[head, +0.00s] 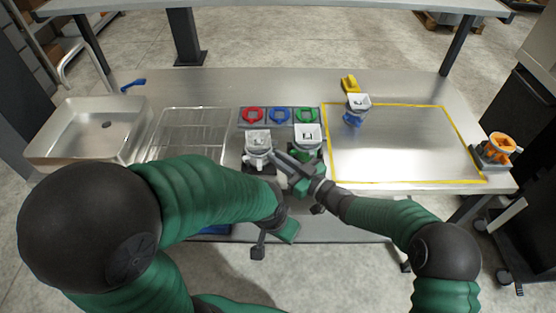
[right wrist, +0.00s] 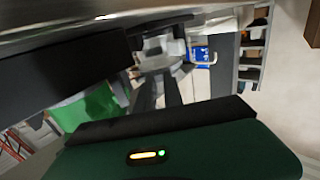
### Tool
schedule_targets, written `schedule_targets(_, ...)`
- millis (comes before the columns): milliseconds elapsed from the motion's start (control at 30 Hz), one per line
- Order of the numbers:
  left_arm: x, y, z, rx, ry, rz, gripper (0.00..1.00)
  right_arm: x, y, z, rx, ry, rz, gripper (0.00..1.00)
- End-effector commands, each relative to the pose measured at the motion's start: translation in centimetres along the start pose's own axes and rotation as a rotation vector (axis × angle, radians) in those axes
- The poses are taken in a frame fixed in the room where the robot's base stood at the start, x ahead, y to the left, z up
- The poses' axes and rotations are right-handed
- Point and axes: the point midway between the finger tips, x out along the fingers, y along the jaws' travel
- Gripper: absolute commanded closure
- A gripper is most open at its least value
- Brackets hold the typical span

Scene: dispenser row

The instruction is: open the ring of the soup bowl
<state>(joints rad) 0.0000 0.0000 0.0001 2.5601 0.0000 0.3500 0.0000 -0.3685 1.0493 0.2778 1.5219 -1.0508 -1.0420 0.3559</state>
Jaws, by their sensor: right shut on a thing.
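My right gripper (head: 275,154) reaches in from the right, with its fingers at the right side of a white-topped dispenser (head: 257,141). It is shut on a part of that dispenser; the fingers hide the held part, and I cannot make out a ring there. In the right wrist view the dark fingers (right wrist: 172,92) point at a pale grey part (right wrist: 160,52). A second white-topped dispenser (head: 308,134) with a green lower part stands just to the right. I cannot tell which holds the soup bowl. My left gripper (head: 287,232) is low at the table's front edge, mostly hidden by its arm.
Red (head: 252,117), blue (head: 280,116) and green (head: 307,116) coloured pads lie behind the dispensers. A blue dispenser (head: 355,118) stands at the yellow-outlined area (head: 405,183), which is otherwise clear. An orange dispenser (head: 499,141) is at the right edge. A rack (head: 190,125) and sink (head: 88,152) are left.

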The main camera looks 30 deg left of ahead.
Motion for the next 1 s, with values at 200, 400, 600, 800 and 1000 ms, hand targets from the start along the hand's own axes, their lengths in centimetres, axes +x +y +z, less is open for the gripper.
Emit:
schedule_targets(200,0.0,0.0,0.0,0.0,0.0,0.0,0.65,0.0,0.1,0.0,0.0,-0.001,0.002,0.74)
schedule_targets(400,0.0,0.0,0.0,0.0,0.0,0.0,0.65,0.0,0.0,0.0,0.0,-0.001,0.001,0.65)
schedule_targets(600,0.0,0.0,0.0,0.0,0.0,0.0,0.65,-0.3,0.0,0.1,0.0,-0.002,0.002,0.65)
schedule_targets(800,0.2,0.0,0.1,0.0,0.0,0.0,0.65,-3.9,0.2,0.2,0.0,-0.004,0.005,0.65)
schedule_targets(1000,0.5,0.0,0.1,0.0,0.0,0.0,0.65,-9.9,0.2,0.1,0.0,-0.002,0.006,0.65)
